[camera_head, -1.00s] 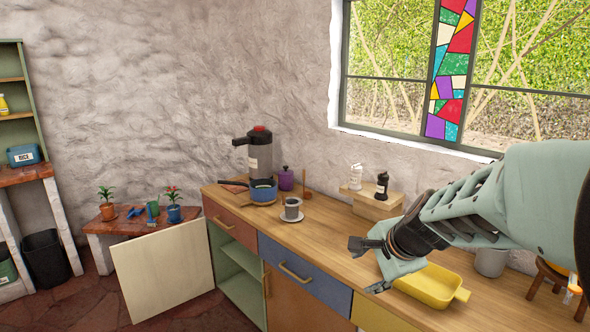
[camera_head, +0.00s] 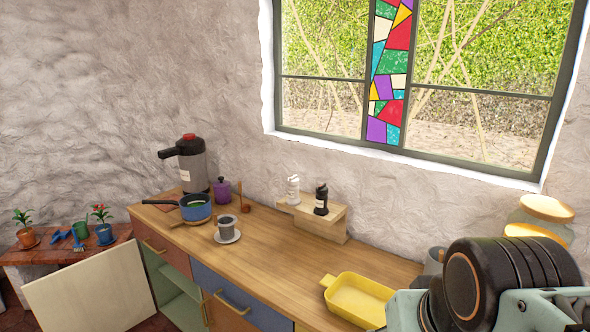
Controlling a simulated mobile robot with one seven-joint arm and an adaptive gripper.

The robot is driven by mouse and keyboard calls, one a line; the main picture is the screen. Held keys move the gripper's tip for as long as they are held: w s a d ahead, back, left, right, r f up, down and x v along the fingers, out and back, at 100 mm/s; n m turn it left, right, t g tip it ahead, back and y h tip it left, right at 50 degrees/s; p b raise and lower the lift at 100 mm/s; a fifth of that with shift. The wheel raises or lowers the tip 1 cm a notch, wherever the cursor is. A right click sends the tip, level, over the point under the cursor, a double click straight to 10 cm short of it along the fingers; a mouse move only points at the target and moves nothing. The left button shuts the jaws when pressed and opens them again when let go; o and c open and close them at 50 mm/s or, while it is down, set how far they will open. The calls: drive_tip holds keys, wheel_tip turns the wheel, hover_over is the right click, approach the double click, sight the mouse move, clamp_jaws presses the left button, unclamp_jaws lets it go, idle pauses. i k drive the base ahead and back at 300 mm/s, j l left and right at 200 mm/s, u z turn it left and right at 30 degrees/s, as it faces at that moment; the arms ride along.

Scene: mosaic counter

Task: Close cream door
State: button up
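The cream door (camera_head: 92,292) stands swung open at the lower left of the head view. It hangs on the left end of the counter cabinet, and its flat pale face shows. Beside it the green cabinet opening (camera_head: 176,288) with a shelf is exposed. My arm fills the lower right corner, over the right part of the counter and far from the door. My gripper's fingers are not visible in this view.
The wooden counter (camera_head: 275,245) carries a blue pot (camera_head: 196,208), a cup on a saucer (camera_head: 227,232), a dispenser (camera_head: 190,165) and a yellow dish (camera_head: 357,298). A low bench (camera_head: 30,255) with potted plants stands behind the door. A blue drawer (camera_head: 240,295) is shut.

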sight(108, 290)
drive_tip(key=i+j+u, duration=0.15)
drive_tip(key=j, duration=0.25)
drive_tip(key=i+j+u, duration=0.15)
drive_tip(key=j, duration=0.2)
drive_tip(key=i+j+u, duration=0.2)
drive_tip(key=j, duration=0.15)
drive_tip(key=i+j+u, duration=0.2)
drive_tip(key=j+u, duration=0.2)
drive_tip(key=i+j+u, duration=0.25)
drive_tip(key=u, duration=0.15)
drive_tip(key=i+j+u, duration=0.2)
drive_tip(key=u, duration=0.25)
drive_tip(key=i+u, duration=0.4)
drive_tip(key=i+j+u, duration=0.15)
drive_tip(key=i+u, duration=0.65)
drive_tip(key=i, duration=1.25)
drive_tip(key=i+j+z, duration=0.1)
drive_tip(key=i+z, duration=0.35)
drive_tip(key=i+j+z, duration=0.2)
drive_tip(key=z, duration=0.2)
drive_tip(key=i+z, duration=0.2)
drive_tip(key=z, duration=0.2)
drive_tip(key=i+j+z, duration=0.1)
drive_tip(key=z, duration=0.3)
drive_tip(key=i+j+z, duration=0.15)
drive_tip(key=z, duration=0.2)
drive_tip(key=i, duration=0.05)
